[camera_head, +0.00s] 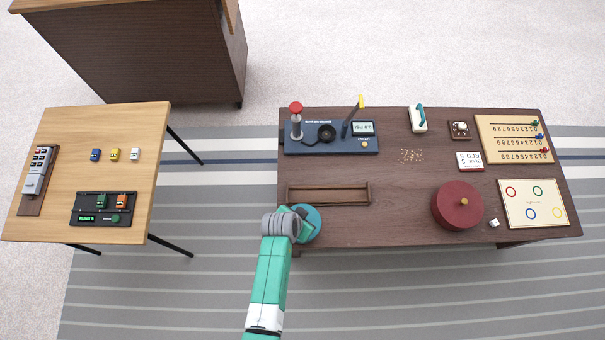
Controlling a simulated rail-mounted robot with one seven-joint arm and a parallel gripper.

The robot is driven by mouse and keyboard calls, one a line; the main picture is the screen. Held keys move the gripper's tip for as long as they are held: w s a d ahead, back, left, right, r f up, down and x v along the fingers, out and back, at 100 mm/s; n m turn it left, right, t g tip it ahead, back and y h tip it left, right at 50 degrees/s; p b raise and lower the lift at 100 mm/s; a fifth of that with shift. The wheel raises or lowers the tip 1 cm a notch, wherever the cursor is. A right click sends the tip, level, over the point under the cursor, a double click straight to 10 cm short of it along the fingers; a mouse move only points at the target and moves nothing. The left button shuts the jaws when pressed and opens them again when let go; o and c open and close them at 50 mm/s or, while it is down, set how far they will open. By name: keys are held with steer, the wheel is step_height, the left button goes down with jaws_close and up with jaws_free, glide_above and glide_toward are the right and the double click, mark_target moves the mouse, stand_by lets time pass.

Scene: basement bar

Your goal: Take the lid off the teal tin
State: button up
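The teal tin (314,215) stands near the front left corner of the dark brown table. Only part of its round teal top shows; my arm and hand cover its left side. My gripper (301,228) is over the tin, seen from above and behind. The fingers are too hidden and small to tell whether they are open or shut, or whether they touch the lid. I cannot make out the edge between lid and tin.
A dark red round tin with a gold knob (455,208) stands to the right on the dark table (400,186). A brown wooden tray (328,203) lies just behind the teal tin. A blue device (305,145) is further back. A light wooden table (70,171) stands left.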

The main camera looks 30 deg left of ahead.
steer(key=shift+f, duration=0.35)
steer(key=shift+w+r, duration=0.1)
jaws_close()
steer(key=shift+r+p, duration=0.35)
steer(key=shift+r, duration=0.15)
steer(key=p+v, duration=0.1)
steer(key=v, duration=0.2)
steer(key=shift+w+d+p, duration=0.2)
steer(key=shift+p, duration=0.2)
steer(key=s+d+r+p, duration=0.1)
steer(key=s+d+p, duration=0.2)
steer(key=s, duration=1.1)
steer(key=d, duration=0.2)
steer(key=shift+d, duration=0.4)
